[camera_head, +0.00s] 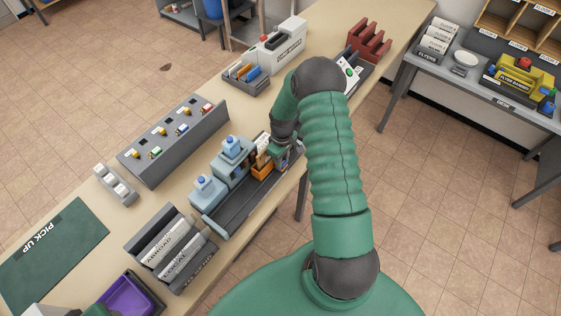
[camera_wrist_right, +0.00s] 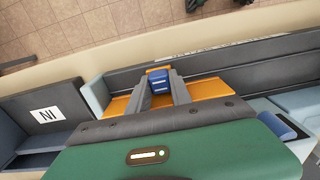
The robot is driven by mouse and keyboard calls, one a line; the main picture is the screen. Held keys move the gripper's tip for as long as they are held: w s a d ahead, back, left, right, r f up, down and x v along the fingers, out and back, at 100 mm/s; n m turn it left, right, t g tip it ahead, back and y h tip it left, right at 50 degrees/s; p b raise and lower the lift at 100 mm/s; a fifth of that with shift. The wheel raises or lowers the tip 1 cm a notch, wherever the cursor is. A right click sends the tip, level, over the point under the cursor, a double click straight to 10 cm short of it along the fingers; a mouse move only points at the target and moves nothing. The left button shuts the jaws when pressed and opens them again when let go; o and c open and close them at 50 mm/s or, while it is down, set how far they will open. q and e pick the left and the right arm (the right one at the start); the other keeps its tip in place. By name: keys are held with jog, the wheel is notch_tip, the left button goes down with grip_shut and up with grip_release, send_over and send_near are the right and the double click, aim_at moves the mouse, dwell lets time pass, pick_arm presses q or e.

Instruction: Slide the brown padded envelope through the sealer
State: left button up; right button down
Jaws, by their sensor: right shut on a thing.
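The sealer (camera_head: 236,204) is a long grey track with two pale blue housings along its far side, each with a blue knob on top. An orange carriage (camera_head: 262,171) sits at the track's upper right end. A small tan and white piece (camera_head: 263,142) stands upright at the carriage and may be the brown padded envelope; I cannot tell for sure. My right gripper (camera_head: 283,150) is at the carriage. In the right wrist view its fingers (camera_wrist_right: 160,88) are shut on a small blue block on the orange carriage (camera_wrist_right: 205,88).
An "IN" label (camera_wrist_right: 48,113) marks a dark panel beside the carriage. A grey sorting rack (camera_head: 175,140) stands behind the sealer. A rack of white rolls (camera_head: 170,248), a purple bin (camera_head: 130,297) and a green pick-up mat (camera_head: 52,255) lie left. A red holder (camera_head: 369,42) stands at the far end.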

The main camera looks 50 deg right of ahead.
jog(key=shift+w+d+r, duration=0.25)
jog(key=shift+d, duration=0.05)
jog(key=c, duration=1.3)
grip_release()
jog(key=shift+o, duration=0.7)
jog(key=shift+s+f, duration=0.1)
pick_arm(q)
jog(key=shift+d+r, duration=0.1)
jog(key=shift+d, duration=0.2)
pick_arm(e)
jog(key=shift+d+f, duration=0.1)
pick_arm(q)
notch_tip(320, 180, down, 2)
jog(key=shift+a+f+b, duration=0.15)
jog(key=shift+f+b, duration=0.1)
jog(key=shift+b, duration=1)
pick_arm(e)
notch_tip(320, 180, up, 17)
jog(key=shift+f, duration=0.15)
jog(key=shift+d, duration=0.1)
